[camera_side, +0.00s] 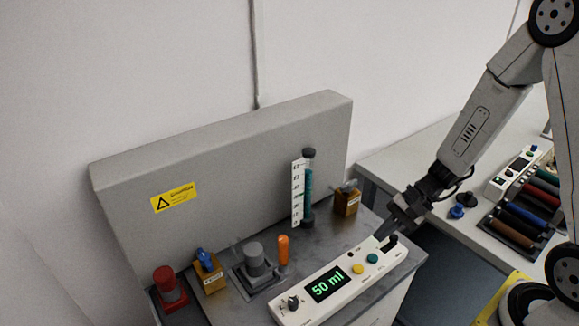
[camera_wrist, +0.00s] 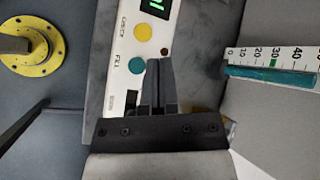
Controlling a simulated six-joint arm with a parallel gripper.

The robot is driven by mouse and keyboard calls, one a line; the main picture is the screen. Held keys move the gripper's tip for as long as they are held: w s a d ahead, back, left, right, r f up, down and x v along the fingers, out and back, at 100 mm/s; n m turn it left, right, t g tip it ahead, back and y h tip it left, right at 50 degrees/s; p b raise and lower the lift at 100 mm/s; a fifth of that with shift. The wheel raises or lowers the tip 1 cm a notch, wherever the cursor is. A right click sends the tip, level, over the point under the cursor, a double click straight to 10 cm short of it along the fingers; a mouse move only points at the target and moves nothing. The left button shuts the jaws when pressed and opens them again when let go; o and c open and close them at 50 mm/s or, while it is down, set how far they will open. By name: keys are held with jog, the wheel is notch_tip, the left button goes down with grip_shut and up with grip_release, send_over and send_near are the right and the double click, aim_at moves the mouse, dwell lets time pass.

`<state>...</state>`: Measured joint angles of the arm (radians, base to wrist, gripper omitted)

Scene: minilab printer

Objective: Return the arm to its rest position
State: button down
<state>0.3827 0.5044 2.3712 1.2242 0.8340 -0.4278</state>
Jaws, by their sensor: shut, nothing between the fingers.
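My gripper (camera_side: 385,237) is shut with nothing between its fingers. In the side view it points down and left, close to the right end of the white control panel (camera_side: 328,283), near a dark switch there. In the wrist view the closed fingers (camera_wrist: 159,75) lie over the panel's edge, beside the teal button (camera_wrist: 136,66). I cannot tell whether the fingertips touch the panel. The display (camera_side: 327,284) reads 50 ml in green. A yellow button (camera_side: 358,269) also sits on the panel.
A graduated tube with teal liquid (camera_side: 308,190) stands behind the panel. An orange handle (camera_side: 283,251), a grey knob (camera_side: 256,260), a red knob (camera_side: 169,286) and brass blocks (camera_side: 346,200) are near it. A rack of coloured cylinders (camera_side: 522,212) lies right. Free air is above the bench.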

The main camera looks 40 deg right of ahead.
notch_tip(320, 180, up, 6)
jog(key=s+n+h, duration=0.2)
jog(key=n+h, duration=0.6)
jog(key=n, duration=0.4)
jog(key=shift+s+d, duration=0.4)
jog(key=c, duration=1.3)
grip_release()
